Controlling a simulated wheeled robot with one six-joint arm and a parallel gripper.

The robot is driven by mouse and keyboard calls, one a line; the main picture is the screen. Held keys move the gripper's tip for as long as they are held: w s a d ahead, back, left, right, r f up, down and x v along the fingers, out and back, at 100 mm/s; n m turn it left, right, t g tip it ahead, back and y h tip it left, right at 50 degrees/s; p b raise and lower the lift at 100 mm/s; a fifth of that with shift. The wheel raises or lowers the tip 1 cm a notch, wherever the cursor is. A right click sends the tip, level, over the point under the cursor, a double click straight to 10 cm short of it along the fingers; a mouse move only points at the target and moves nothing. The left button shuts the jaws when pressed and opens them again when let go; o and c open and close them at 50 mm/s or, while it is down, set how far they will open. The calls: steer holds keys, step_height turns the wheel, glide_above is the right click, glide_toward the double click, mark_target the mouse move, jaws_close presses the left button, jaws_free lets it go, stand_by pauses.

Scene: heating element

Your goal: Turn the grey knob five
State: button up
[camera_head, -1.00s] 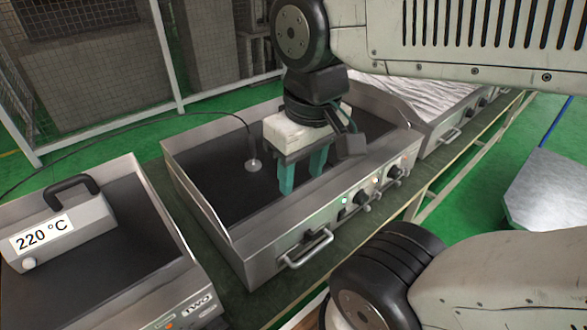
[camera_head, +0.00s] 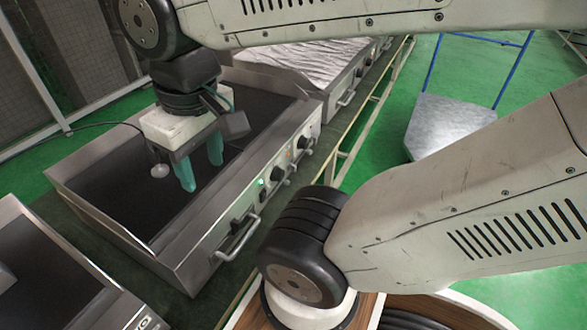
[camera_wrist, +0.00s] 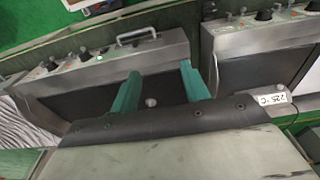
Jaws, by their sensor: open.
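My gripper (camera_head: 202,174) has two teal fingers, spread apart and empty, above the dark cooking plate of the middle griddle (camera_head: 100,190). In the wrist view, my gripper (camera_wrist: 159,69) also shows nothing between its fingers. The griddle's front panel carries dark knobs, one in the middle (camera_head: 278,174) and one farther along (camera_head: 303,143). In the wrist view a panel knob (camera_wrist: 84,55) stands beyond and left of the fingers, apart from them. No knob number is readable, and I cannot tell which knob is number five.
A bar handle (camera_head: 238,240) juts from the griddle's front. A foil-like covered griddle (camera_head: 310,66) stands behind. A blue-framed cart (camera_head: 452,125) is at right. A 225 °C label (camera_wrist: 272,99) shows in the wrist view.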

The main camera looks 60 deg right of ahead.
steer(key=shift+c, duration=0.4)
steer(key=shift+c, duration=0.9)
steer(key=m+t, duration=1.7)
steer(key=m, duration=1.9)
glide_toward(293, 168)
steer(key=w, duration=0.8)
steer(key=shift+w+d, duration=0.15)
steer(key=shift+d, duration=0.2)
